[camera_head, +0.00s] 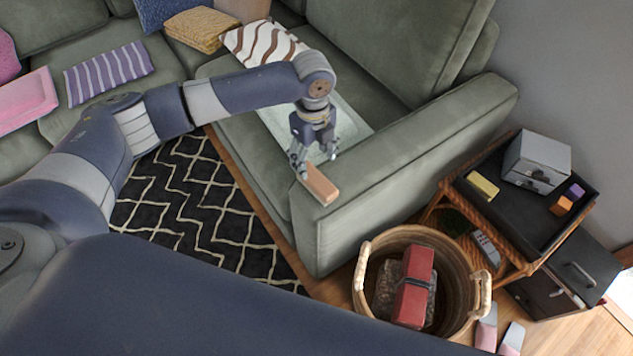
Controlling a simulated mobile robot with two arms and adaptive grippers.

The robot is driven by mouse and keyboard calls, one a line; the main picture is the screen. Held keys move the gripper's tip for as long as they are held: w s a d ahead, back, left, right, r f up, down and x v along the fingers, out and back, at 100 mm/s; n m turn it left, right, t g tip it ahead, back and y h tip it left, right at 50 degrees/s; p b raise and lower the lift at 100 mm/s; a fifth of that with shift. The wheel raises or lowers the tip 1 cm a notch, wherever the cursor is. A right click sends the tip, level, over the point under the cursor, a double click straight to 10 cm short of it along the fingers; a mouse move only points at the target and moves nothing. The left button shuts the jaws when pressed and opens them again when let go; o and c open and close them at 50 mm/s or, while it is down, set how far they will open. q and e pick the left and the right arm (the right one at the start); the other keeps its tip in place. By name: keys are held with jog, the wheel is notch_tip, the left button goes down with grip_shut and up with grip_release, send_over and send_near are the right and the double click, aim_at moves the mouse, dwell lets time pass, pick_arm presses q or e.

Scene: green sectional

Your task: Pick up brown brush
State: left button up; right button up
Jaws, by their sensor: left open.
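The brown brush (322,185) shows as a small tan-brown block near the front end of the green sofa's right armrest. My left gripper (315,162) points down just above and behind it, with its fingers apart. One fingertip overlaps the brush's upper-left end in the picture; I cannot tell whether they touch. The brush's far end is partly hidden by the fingers. My right gripper is not in view.
The green armrest (430,140) runs along the right of the seat. A pale tray (352,122) lies behind the gripper. A wicker basket (366,262) holding a red object stands on the floor, next to a side table (520,215) with boxes.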

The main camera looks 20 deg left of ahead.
aim_at(316, 178)
pick_arm(q)
notch_tip(316, 178, down, 4)
jog(key=shift+f, duration=0.1)
jog(key=shift+d+f, duration=0.2)
jog(key=shift+f, duration=1.3)
jog(key=shift+d+f, duration=0.15)
jog(key=shift+f, duration=1.35)
jog(key=c, duration=1.2)
